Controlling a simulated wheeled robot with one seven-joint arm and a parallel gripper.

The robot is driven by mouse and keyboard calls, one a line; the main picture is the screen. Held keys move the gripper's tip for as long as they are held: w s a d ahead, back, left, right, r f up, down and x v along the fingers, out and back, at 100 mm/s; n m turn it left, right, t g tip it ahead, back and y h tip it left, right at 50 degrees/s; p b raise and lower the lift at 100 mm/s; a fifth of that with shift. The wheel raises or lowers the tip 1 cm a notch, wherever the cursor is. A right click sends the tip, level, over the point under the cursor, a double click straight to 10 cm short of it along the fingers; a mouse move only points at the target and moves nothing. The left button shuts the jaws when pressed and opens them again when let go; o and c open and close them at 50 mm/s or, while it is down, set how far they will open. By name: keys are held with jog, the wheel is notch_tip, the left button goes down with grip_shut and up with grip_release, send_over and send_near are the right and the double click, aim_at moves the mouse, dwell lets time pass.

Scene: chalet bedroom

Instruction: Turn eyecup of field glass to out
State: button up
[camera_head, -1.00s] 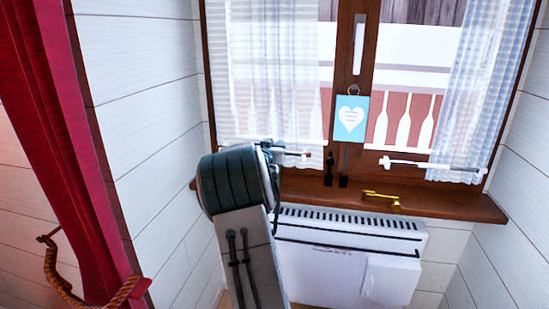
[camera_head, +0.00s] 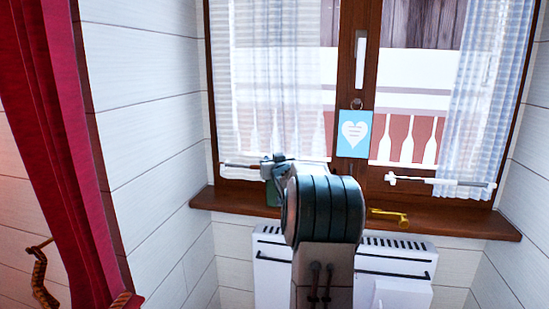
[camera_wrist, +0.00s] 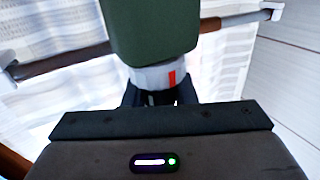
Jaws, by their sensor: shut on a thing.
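The field glass (camera_wrist: 150,30) shows in the wrist view as a dark green body at the top, cut off by the frame edge. Below the body is a grey ring (camera_wrist: 150,78) with a red mark on its right side. My gripper (camera_wrist: 160,95) is shut on the end of the field glass at this ring; its dark fingers stand on either side. The eyecup itself is mostly hidden between the fingers. In the head view my gripper (camera_head: 275,163) is in front of the left window pane, and my arm hides most of the held thing.
A wooden window sill (camera_head: 460,222) runs behind my arm, with a brass-coloured item (camera_head: 388,217) on it. A white heater (camera_head: 400,262) is below. A blue heart card (camera_head: 354,134) hangs on the window frame. A red curtain (camera_head: 55,130) hangs at left.

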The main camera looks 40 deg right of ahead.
jog(key=shift+w+a+r+n+t+y+p, duration=0.2)
jog(key=shift+n+y+p, duration=0.55)
jog(key=shift+p, duration=1)
jog(key=shift+s+d+r+n+t+y+p, duration=0.2)
jog(key=shift+n+y+p, duration=0.25)
jog(key=shift+y+p, duration=1)
jog(key=shift+w+a+n+t+y+p, duration=0.1)
jog(key=shift+a+n+t+y+p, duration=0.35)
jog(key=shift+p, duration=1.65)
jog(key=n+y+p, duration=0.1)
jog(key=y+p, duration=0.1)
jog(key=n+y+p, duration=0.1)
jog(key=y+p, duration=0.1)
jog(key=p, duration=0.1)
jog(key=shift+f+n+g, duration=0.2)
jog(key=shift+n+g, duration=0.05)
jog(key=shift+n, duration=0.1)
jog(key=shift+a+f+n+y+p, duration=0.1)
jog(key=shift+n+y+p, duration=0.4)
jog(key=shift+y+p, duration=0.45)
jog(key=shift+f+p, duration=0.1)
jog(key=shift+p, duration=0.35)
jog(key=o, duration=1)
jog(key=v, duration=1.4)
